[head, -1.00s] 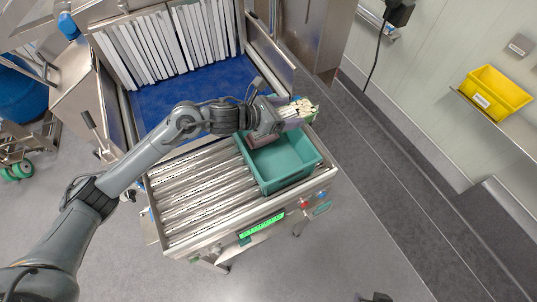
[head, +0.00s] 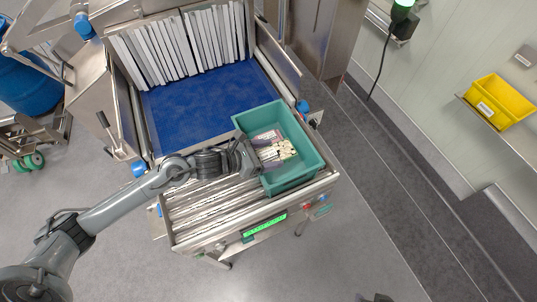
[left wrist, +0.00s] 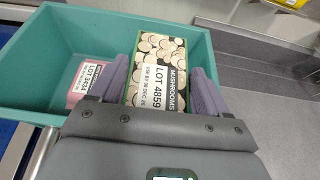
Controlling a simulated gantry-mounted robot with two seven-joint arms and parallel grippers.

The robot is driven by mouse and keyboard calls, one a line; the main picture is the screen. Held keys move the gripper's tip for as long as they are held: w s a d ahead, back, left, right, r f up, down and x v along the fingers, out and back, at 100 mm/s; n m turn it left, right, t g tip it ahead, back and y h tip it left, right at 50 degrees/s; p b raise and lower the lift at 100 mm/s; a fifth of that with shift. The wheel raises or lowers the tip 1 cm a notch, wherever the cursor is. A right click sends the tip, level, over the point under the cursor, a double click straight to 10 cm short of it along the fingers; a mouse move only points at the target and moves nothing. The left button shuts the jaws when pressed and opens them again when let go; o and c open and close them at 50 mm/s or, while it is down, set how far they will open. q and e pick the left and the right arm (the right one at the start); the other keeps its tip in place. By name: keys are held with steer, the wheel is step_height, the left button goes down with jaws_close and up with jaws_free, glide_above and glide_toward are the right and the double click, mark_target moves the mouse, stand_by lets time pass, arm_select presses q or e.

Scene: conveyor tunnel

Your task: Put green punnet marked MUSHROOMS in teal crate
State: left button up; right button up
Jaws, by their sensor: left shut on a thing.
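The punnet marked MUSHROOMS (left wrist: 160,62), green at its rim with pale sliced mushrooms on top, is between the fingers of my left gripper (left wrist: 164,84). It also shows in the head view (head: 285,151), inside the outline of the teal crate (head: 298,172). The crate's teal wall shows in the left wrist view (left wrist: 22,60) too. My left gripper (head: 256,156) is shut on the punnet and reaches over the crate's left side. Whether the punnet touches the crate floor cannot be told. My right gripper is not in view.
A pink labelled pack (left wrist: 82,84) lies in the crate, left of the punnet. The crate stands on the roller conveyor (head: 215,205), before the blue belt (head: 205,103) and strip curtain (head: 180,45). A yellow bin (head: 497,100) is on a shelf at right.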

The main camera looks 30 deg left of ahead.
arm_select(q)
steer(key=shift+f, duration=0.9)
steer(key=shift+f, duration=0.2)
steer(key=o, duration=1.5)
steer(key=shift+r, duration=0.1)
